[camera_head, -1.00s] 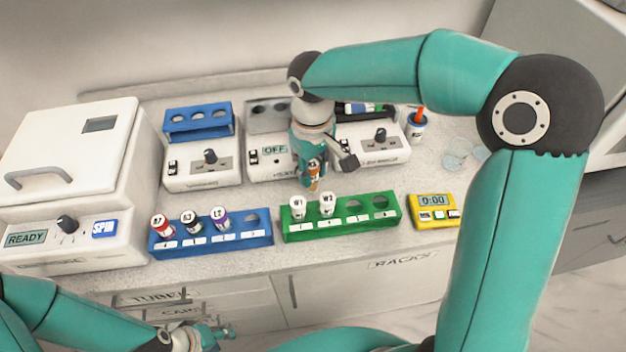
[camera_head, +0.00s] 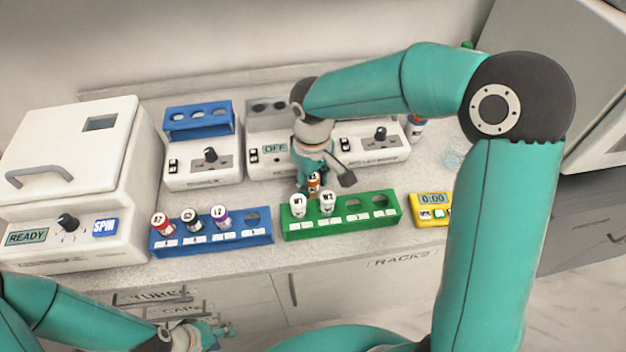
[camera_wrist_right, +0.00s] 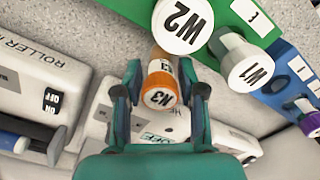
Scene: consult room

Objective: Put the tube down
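My right gripper (camera_head: 314,178) is shut on an orange-capped tube (camera_wrist_right: 161,82) marked N3, seen between its two fingers in the right wrist view. In the head view the tube (camera_head: 314,184) is just behind the green rack (camera_head: 342,229), mostly hidden by the gripper; whether its foot touches the counter I cannot tell. White-capped tubes W1 (camera_head: 298,204) and W2 (camera_head: 327,203) stand in the green rack's left slots; its two right slots are empty. My left gripper (camera_head: 215,335) is at the bottom edge, away from the racks, too small to read.
A blue rack (camera_head: 215,243) with three tubes stands left of the green one. A centrifuge (camera_head: 70,190) is at far left. White machines (camera_head: 200,172) stand behind. A yellow timer (camera_head: 431,211) is right of the green rack. Bare counter (camera_head: 400,190) lies behind the timer.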

